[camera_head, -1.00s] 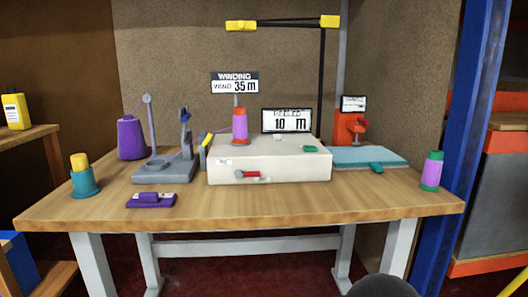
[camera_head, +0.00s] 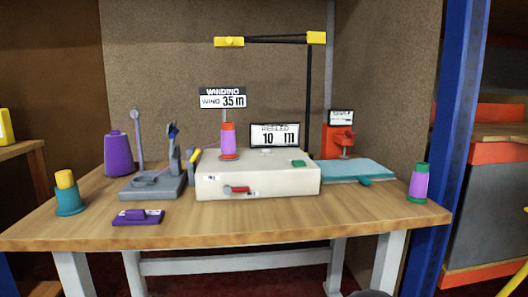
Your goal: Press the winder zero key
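The winder is a cream box (camera_head: 270,181) on the wooden table. A small green key (camera_head: 298,163) sits on the right of its top, and a red lever (camera_head: 237,189) is on its front. Small labels on the front are too small to read, so I cannot tell which part is marked zero. A purple spool with a red base (camera_head: 228,141) stands upright on the box. The display (camera_head: 275,135) behind it reads 10 m. A sign above (camera_head: 222,98) reads winding, wind 35 m. My gripper is not in view.
On the wooden table (camera_head: 300,222), a grey stand (camera_head: 152,187) and purple cone (camera_head: 118,155) are left of the winder. A teal mat (camera_head: 350,170), red device (camera_head: 338,140) and purple-green spool (camera_head: 418,183) are right.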

